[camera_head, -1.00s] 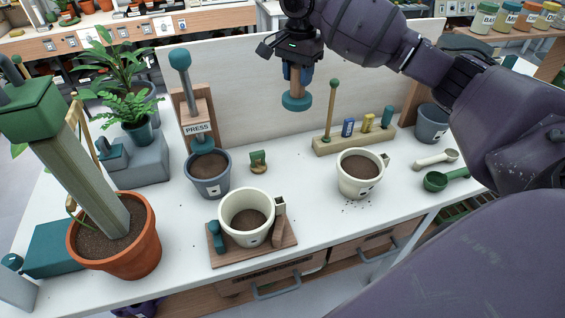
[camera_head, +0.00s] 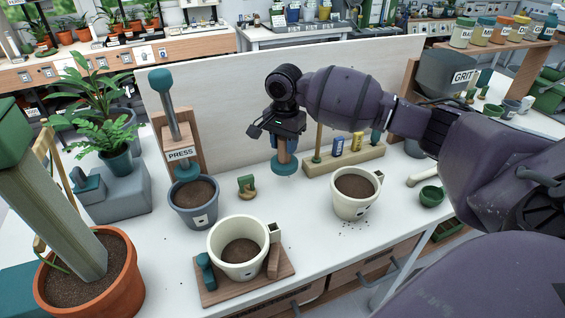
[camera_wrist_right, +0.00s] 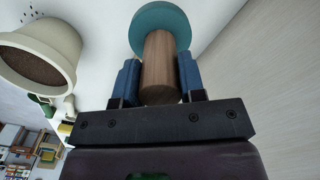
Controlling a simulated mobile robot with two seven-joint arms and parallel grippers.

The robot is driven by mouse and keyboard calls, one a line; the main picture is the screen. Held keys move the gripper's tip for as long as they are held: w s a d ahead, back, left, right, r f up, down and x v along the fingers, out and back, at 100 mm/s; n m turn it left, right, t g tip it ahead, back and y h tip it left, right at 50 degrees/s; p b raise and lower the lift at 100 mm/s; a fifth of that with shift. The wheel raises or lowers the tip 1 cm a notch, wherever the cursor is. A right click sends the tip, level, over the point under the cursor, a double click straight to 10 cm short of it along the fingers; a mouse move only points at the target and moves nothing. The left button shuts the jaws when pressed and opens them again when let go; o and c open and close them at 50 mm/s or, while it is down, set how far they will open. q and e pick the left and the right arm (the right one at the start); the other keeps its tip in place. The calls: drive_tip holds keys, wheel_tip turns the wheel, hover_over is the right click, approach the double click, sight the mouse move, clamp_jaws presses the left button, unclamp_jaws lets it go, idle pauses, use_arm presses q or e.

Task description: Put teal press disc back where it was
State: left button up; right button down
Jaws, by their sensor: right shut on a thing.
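The teal press disc (camera_head: 285,165) has a wooden handle and hangs disc-down from my right gripper (camera_head: 286,146). In the right wrist view the gripper's blue fingers (camera_wrist_right: 158,80) are shut on the wooden handle, with the teal disc (camera_wrist_right: 160,25) beyond the fingertips. In the head view the disc is close to the left end of the wooden rack (camera_head: 345,161) at the back of the table; whether it touches anything is unclear. My left gripper is not in view.
A cream pot (camera_head: 355,193) of soil stands in front of the rack. Another cream pot (camera_head: 238,247) sits on a wooden board at the front. A grey pot (camera_head: 194,202) stands under the press (camera_head: 180,155). A pale panel (camera_head: 230,98) rises behind.

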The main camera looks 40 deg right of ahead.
sight(284, 161)
drive_tip(key=shift+f, duration=0.4)
wheel_tip(284, 161, down, 5)
drive_tip(key=shift+b, duration=0.75)
drive_tip(key=shift+f, duration=0.2)
drive_tip(key=shift+r, duration=0.1)
drive_tip(key=c, duration=1.1)
unclamp_jaws()
drive_tip(key=o, duration=0.4)
